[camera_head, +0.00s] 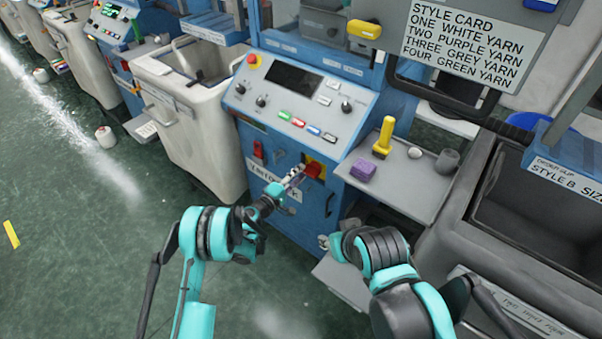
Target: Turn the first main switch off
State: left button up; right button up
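The main switch (313,170) is a red knob on a yellow plate, low on the front of the blue machine (255,150). My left gripper (295,178) reaches up from the lower left, with its fingertips at the left side of the red knob. They look close to or touching it, but I cannot tell whether they grip it. The fingers are too small to show whether they are open or shut. My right gripper (335,242) is low in front of the machine, below and right of the switch, apart from it. Its fingers do not show clearly.
A grey side shelf (420,190) holds a yellow spool (384,137), a purple block (362,170) and small grey pieces. A white bin (180,105) stands left of the machine, a dark grey bin (480,235) right.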

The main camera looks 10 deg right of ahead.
pick_arm(q)
jog(key=v, duration=0.6)
dwell(0.3)
jog(key=s+a+r+m+g+y, duration=0.1)
jog(key=a+r+m+y, duration=0.25)
jog(key=r, duration=0.85)
jog(key=s+a+r+m+g+y, duration=0.1)
jog(key=s+a+r+m+y, duration=0.15)
jog(key=s+a+r, duration=0.5)
jog(key=s+a+m+g+y, duration=0.1)
jog(key=s+a+y, duration=0.3)
jog(key=s+a, duration=0.5)
jog(key=s+a+f+g+y, duration=0.1)
jog(key=s+a+y, duration=0.3)
jog(key=s+a, duration=0.6)
jog(key=s, duration=0.6)
jog(key=shift+s+a+m, duration=0.2)
jog(key=shift+a+m, duration=0.15)
jog(key=shift+m, duration=0.05)
